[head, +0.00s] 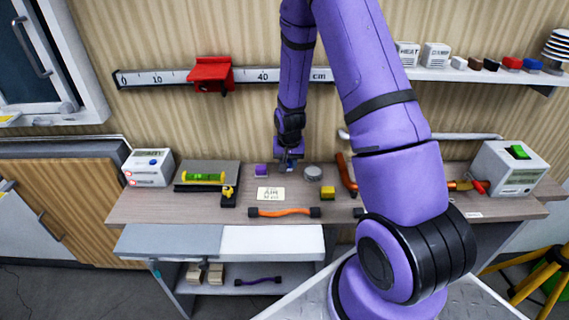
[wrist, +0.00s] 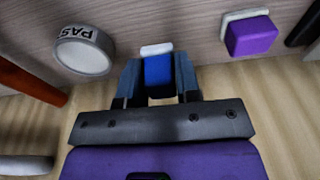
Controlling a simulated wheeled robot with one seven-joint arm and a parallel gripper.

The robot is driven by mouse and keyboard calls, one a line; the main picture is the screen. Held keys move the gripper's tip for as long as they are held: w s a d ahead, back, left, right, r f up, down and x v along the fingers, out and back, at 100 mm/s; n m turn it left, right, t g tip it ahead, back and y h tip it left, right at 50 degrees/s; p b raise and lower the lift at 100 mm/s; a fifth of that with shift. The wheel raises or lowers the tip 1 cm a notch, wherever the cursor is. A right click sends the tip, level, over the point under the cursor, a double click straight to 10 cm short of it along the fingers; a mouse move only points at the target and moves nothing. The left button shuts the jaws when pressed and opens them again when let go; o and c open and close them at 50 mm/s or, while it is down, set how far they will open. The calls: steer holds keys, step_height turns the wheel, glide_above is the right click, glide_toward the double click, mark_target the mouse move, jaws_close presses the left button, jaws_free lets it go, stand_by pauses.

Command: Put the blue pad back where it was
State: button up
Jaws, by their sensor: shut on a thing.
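The blue pad (wrist: 158,72) is between the two fingers of my gripper (wrist: 158,88) in the wrist view, which is shut on it. A white edge shows at the pad's far end; I cannot tell whether it is part of the pad or a plate on the bench. In the head view my gripper (head: 288,164) is low over the back of the bench (head: 150,207), between a purple pad (head: 261,170) and a grey round disc (head: 313,172). The purple pad sits on a white base in the wrist view (wrist: 252,36). Whether the blue pad touches the bench is unclear.
A white card (head: 270,194), an orange-handled bar (head: 284,212) and a yellow block (head: 327,193) lie in front. Small coloured blocks (head: 511,63) line the wall shelf. My arm hides part of the bench's right side.

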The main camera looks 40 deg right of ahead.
steer(key=shift+f, duration=1.4)
steer(key=shift+f, duration=0.15)
steer(key=o, duration=1)
steer(key=shift+c, duration=0.2)
